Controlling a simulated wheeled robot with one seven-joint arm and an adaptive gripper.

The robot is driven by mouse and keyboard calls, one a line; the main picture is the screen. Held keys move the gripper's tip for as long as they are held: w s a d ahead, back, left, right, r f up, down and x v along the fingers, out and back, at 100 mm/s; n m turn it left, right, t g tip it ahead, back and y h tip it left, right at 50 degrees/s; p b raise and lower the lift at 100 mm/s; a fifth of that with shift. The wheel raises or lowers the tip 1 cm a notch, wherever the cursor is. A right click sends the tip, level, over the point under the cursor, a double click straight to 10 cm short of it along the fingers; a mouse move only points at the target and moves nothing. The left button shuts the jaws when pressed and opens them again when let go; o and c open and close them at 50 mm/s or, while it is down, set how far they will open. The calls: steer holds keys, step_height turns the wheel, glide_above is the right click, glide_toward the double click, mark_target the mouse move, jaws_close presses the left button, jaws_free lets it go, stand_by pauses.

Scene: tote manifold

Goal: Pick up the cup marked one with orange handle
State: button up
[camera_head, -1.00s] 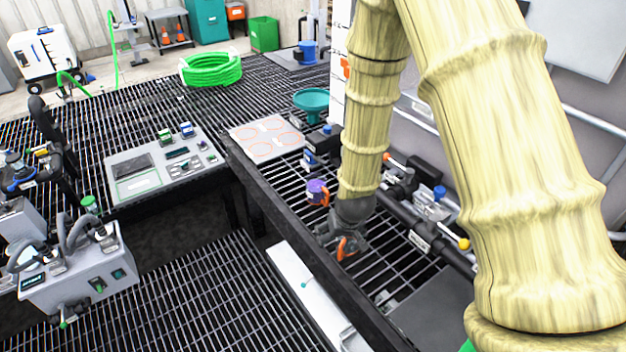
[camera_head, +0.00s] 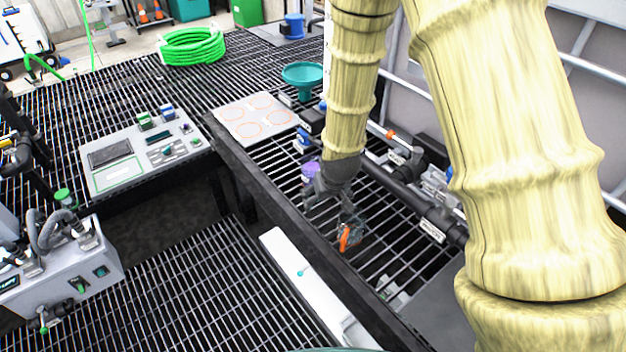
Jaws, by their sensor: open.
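My gripper (camera_head: 330,208) is dark grey, at the end of my pale yellow arm, with its fingers apart and pointing down over the black grating. A dark grey-blue cup (camera_head: 353,229) with an orange handle (camera_head: 345,238) is just below and right of the fingers; I cannot tell whether they touch. A purple cup (camera_head: 310,169) stands behind and left of the gripper, which partly covers it. No number is legible on either cup.
A pale board with orange rings (camera_head: 252,118) and a teal funnel (camera_head: 303,76) lie beyond the cups. Black pipes with valves (camera_head: 415,200) run along the right. A dark rail (camera_head: 290,222) edges the grating on the left.

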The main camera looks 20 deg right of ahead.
mark_target(313, 171)
steer(key=shift+b+x, duration=0.65)
steer(key=shift+x, duration=0.5)
steer(key=w+p, duration=0.1)
steer(key=w, duration=0.7)
steer(key=shift+w+d+p, duration=0.25)
steer(key=shift+p, duration=0.15)
steer(key=w+p, duration=0.1)
steer(key=w, duration=0.2)
steer(key=shift+w, duration=0.35)
steer(key=shift+x, duration=0.9)
steer(key=shift+w+f, duration=0.1)
steer(key=shift+f, duration=0.45)
steer(key=c, duration=1.2)
steer(key=shift+c, duration=0.7)
